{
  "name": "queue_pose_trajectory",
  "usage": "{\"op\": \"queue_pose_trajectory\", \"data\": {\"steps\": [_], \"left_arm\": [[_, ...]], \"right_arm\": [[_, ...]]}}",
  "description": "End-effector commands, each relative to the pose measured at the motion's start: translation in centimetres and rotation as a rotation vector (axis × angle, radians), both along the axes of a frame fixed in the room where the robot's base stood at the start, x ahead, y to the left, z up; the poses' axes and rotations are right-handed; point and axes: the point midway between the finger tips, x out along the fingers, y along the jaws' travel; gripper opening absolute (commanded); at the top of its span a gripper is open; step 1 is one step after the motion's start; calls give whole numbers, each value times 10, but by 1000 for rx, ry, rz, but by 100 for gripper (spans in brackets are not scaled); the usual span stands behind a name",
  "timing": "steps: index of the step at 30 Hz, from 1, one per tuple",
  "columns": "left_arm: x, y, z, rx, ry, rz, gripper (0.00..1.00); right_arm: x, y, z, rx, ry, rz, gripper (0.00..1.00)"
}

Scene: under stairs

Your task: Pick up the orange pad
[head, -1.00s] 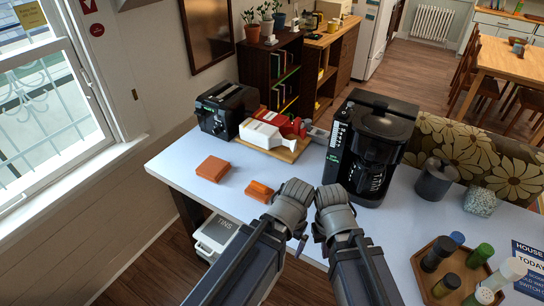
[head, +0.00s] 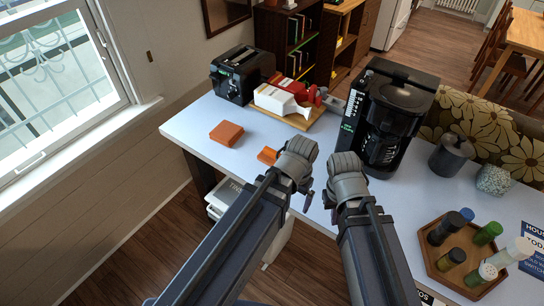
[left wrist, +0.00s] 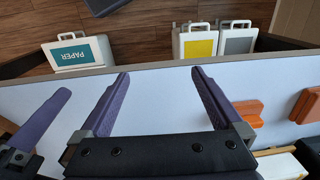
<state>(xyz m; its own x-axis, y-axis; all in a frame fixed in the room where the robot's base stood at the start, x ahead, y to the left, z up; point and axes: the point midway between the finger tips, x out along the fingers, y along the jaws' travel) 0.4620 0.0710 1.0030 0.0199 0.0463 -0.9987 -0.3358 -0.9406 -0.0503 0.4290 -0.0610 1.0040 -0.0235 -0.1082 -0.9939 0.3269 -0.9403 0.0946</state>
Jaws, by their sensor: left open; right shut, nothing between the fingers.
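Two orange pieces lie on the pale blue-white counter (head: 200,108). A flat orange block (head: 227,133) is nearer the left end. A smaller orange piece (head: 267,155) is beside my left gripper (head: 298,162), which partly covers it. I cannot tell which is the pad. Both show in the left wrist view, right of my left gripper (left wrist: 160,76): a stepped piece (left wrist: 248,112) close to a finger, and another (left wrist: 305,105) at the right edge. My left gripper is open with nothing between its purple fingers. My right gripper (head: 348,172) is shut and empty, right of the left one.
A wooden tray (head: 468,290) with several jars is at right. Bins, including one marked PAPER (left wrist: 78,55), stand below the counter edge.

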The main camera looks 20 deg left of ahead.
Motion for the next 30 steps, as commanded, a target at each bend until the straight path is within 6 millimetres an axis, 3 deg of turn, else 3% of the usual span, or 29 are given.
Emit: {"op": "queue_pose_trajectory", "data": {"steps": [1,6,12,18,23,30], "left_arm": [[26,12,3,-31,-28,7,100],[98,60,13,-129,-165,-6,100],[150,116,26,-172,-303,-11,100],[164,136,30,-178,-351,-16,100],[165,135,26,-178,-352,-17,100],[173,132,5,-178,-351,-17,100]], "right_arm": [[0,0,4,0,0,0,0],[0,0,9,0,0,0,0],[0,0,13,0,0,1,0],[0,0,13,0,0,1,0],[0,0,9,0,0,0,0],[0,0,-11,0,0,0,0]]}}
